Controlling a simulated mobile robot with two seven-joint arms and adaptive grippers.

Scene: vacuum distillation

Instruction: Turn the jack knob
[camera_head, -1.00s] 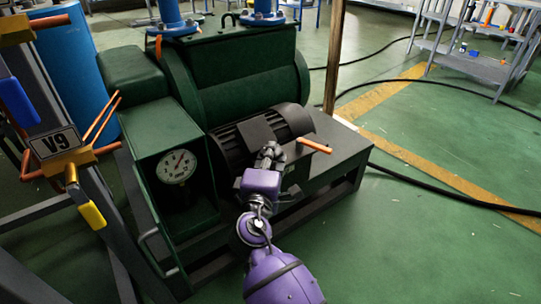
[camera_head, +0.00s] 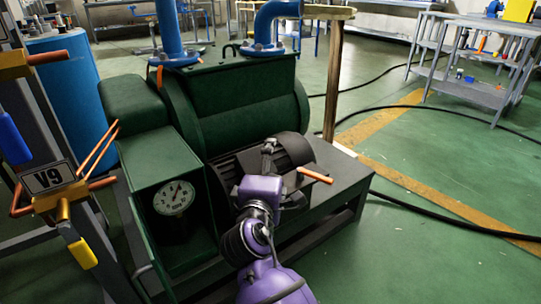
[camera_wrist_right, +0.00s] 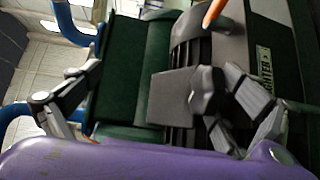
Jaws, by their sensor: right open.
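No jack knob can be made out for certain in either view. My right gripper (camera_head: 269,152) reaches over the black ribbed motor (camera_head: 226,175) of a green machine (camera_head: 245,95). In the right wrist view my right gripper (camera_wrist_right: 160,95) is open, its two fingers spread wide to left and right. Between them shows a dark boxy part with a rounded dark end (camera_wrist_right: 205,92); nothing is clearly gripped. An orange handle (camera_head: 315,175) sticks out just right of the gripper, and shows at the top of the wrist view (camera_wrist_right: 213,12). My left gripper is out of view.
A round gauge (camera_head: 173,198) sits on the green housing. A frame with a V9 plate (camera_head: 49,177) and orange and yellow handles stands at the left. A wooden post (camera_head: 333,80) rises behind the motor. Green floor is free at the right, crossed by a black hose (camera_head: 430,207).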

